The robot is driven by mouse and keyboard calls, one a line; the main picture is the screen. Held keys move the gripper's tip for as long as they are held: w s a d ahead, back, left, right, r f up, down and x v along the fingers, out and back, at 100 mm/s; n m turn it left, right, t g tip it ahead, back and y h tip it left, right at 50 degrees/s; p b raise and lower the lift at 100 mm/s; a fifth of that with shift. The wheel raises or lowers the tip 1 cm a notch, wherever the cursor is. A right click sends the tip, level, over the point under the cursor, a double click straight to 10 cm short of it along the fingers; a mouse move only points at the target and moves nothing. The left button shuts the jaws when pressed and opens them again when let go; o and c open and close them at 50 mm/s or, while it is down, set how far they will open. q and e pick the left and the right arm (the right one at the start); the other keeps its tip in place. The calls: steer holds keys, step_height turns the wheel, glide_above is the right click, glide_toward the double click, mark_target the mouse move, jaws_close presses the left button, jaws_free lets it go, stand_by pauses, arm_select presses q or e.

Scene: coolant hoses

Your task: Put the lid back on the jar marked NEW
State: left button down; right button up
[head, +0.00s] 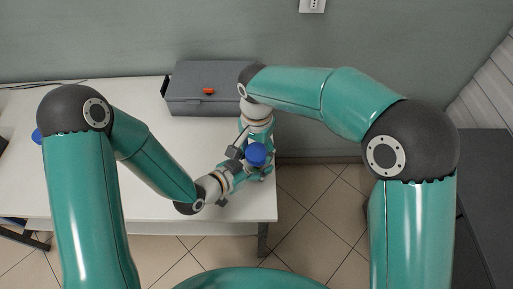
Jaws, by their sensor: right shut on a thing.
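A round blue lid (256,154) shows from above near the right end of the white table. My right gripper (249,146) reaches down from behind it and is shut on the lid, as far as this small view shows. My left gripper (236,170) comes in from the front left, close beside and below the lid. Whether its fingers are open or shut is unclear. Any jar under the lid is hidden by the lid and the grippers, and no NEW marking can be read.
The white table (150,110) has a grey case (190,98) with a red-orange handle at its back. Another blue round thing (37,135) is partly hidden behind my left arm. The table's right edge is close to my grippers. A dark cabinet (485,190) stands at right.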

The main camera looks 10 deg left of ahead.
steer(key=m, duration=0.4)
steer(key=shift+a, duration=0.1)
steer(key=m, duration=0.4)
steer(key=shift+w+m, duration=0.1)
steer(key=shift+m, duration=0.3)
steer(key=m, duration=0.9)
steer(key=shift+w, duration=0.15)
steer(key=o, duration=0.8)
